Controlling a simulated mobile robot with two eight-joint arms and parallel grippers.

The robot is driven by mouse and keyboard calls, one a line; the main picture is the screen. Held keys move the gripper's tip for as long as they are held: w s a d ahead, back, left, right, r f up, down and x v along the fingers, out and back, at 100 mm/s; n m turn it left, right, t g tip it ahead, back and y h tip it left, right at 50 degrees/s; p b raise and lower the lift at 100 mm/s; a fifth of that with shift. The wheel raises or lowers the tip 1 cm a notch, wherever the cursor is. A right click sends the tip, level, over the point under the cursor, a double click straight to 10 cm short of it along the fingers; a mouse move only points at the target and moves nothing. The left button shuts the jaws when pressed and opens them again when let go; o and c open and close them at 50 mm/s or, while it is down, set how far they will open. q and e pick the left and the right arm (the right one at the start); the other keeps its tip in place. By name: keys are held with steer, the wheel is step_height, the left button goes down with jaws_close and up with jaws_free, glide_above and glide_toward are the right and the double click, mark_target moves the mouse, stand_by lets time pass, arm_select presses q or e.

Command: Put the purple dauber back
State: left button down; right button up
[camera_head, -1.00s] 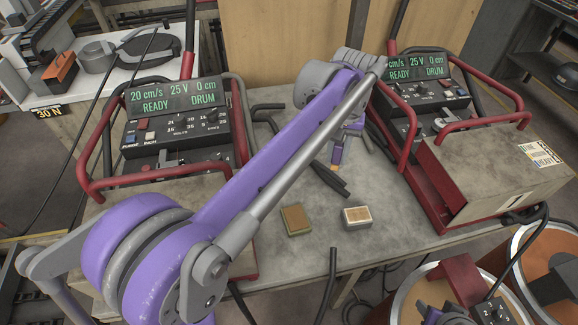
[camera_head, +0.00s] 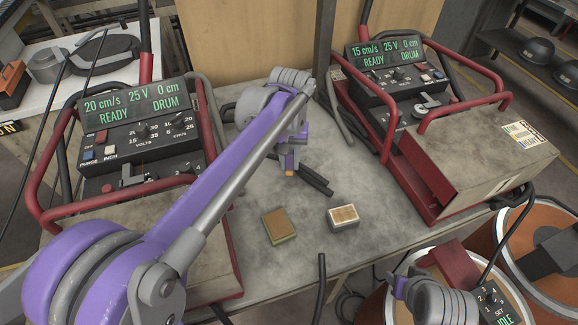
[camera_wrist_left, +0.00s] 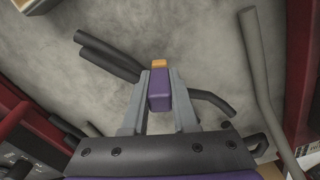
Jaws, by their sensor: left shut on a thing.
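The purple dauber (camera_wrist_left: 159,92), a purple block with an orange tip, is between the fingers of my left gripper (camera_wrist_left: 159,82). The gripper is shut on it, with the tip pointing away from the wrist. In the head view my left gripper (camera_head: 289,160) is above the grey bench between the two control units, and the dauber's orange tip (camera_head: 289,172) shows below it. Whether the tip touches anything cannot be told. Part of my right arm shows at the lower right of the head view; its fingers cannot be made out clearly.
Black rods (camera_head: 315,178) lie close to the dauber. A green-edged pad (camera_head: 279,227) and a white-edged pad (camera_head: 343,218) lie nearer on the bench (camera_head: 300,270). Red-framed control units (camera_head: 140,125) stand left and right (camera_head: 400,85). Orange-topped drums (camera_head: 541,255) are at lower right.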

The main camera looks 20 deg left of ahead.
arm_select(q)
steer(key=shift+f, duration=1.25)
steer(key=shift+f, duration=0.1)
steer(key=c, duration=1.2)
jaws_free()
steer(key=shift+f, duration=0.1)
steer(key=o, duration=0.5)
steer(key=shift+r, duration=0.25)
step_height(320, 180, up, 12)
steer(key=shift+p, duration=0.4)
